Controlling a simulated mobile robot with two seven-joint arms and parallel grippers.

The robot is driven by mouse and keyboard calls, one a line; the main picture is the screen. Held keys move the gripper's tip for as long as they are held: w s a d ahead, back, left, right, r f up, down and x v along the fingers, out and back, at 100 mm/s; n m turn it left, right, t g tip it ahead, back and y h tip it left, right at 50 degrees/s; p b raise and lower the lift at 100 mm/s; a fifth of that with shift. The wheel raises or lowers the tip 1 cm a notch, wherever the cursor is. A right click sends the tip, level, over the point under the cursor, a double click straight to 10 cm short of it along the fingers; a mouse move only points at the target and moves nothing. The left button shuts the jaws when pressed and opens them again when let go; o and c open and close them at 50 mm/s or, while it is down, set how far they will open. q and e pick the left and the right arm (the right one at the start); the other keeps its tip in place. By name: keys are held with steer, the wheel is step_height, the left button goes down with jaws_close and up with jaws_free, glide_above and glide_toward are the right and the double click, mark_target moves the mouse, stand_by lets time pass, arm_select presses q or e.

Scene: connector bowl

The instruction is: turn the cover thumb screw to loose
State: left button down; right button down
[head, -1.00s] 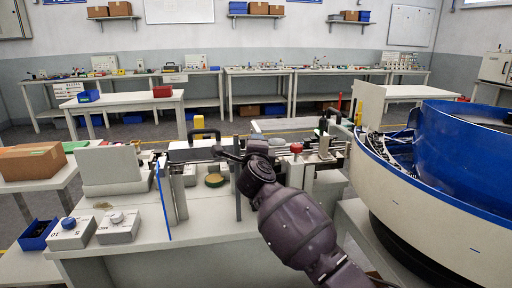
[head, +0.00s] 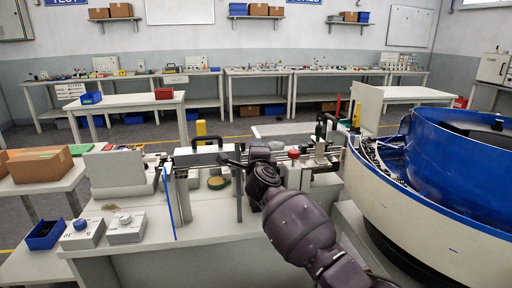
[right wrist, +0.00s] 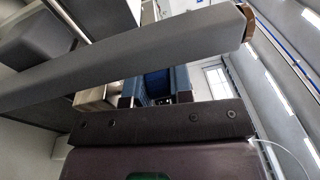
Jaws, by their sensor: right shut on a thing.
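My right gripper (head: 231,159) reaches in over the bench machine, its arm coming from the lower right. In the right wrist view its two dark fingers (right wrist: 155,88) are closed around a small dark blue piece, which I take to be the cover thumb screw (right wrist: 157,84). The screw's shape and turn angle cannot be made out. In the head view the screw is hidden by the gripper and wrist. A grey bar (right wrist: 120,58) crosses the wrist view just in front of the fingers. My left gripper is not in view.
A large blue and white bowl (head: 390,199) stands close on the right. A red knob (head: 293,154) and an upright dark post (head: 239,195) are near my wrist. Two grey knob boxes (head: 125,230) and a blue bin (head: 44,234) lie at the left.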

steer(key=shift+s+r+n+y+p, duration=0.1)
steer(key=shift+r+n+y+p, duration=0.2)
steer(key=shift+r+p, duration=0.25)
steer(key=shift+f+n+y+p, duration=0.1)
steer(key=shift+n+y+p, duration=0.3)
steer(key=shift+y+p, duration=0.35)
steer(key=shift+f+n+g+y+p, duration=0.3)
steer(key=shift+n+g+y+p, duration=0.2)
steer(key=shift+n+y, duration=0.5)
steer(key=shift+f+y, duration=0.1)
steer(key=shift+y, duration=0.55)
steer(key=n+g+y, duration=0.1)
steer(key=y, duration=0.1)
steer(key=n+g+y+b, duration=0.1)
steer(key=shift+f+n+g+y, duration=0.4)
steer(key=shift+n+g+y+b, duration=0.8)
steer(key=shift+y+b, duration=0.15)
steer(key=shift+y, duration=0.05)
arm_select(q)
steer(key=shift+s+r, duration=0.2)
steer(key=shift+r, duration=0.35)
arm_select(e)
steer(key=shift+r, duration=0.1)
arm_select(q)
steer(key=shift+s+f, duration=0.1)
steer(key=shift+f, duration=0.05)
arm_select(e)
steer(key=shift+r+y, duration=0.15)
steer(key=shift+y, duration=0.15)
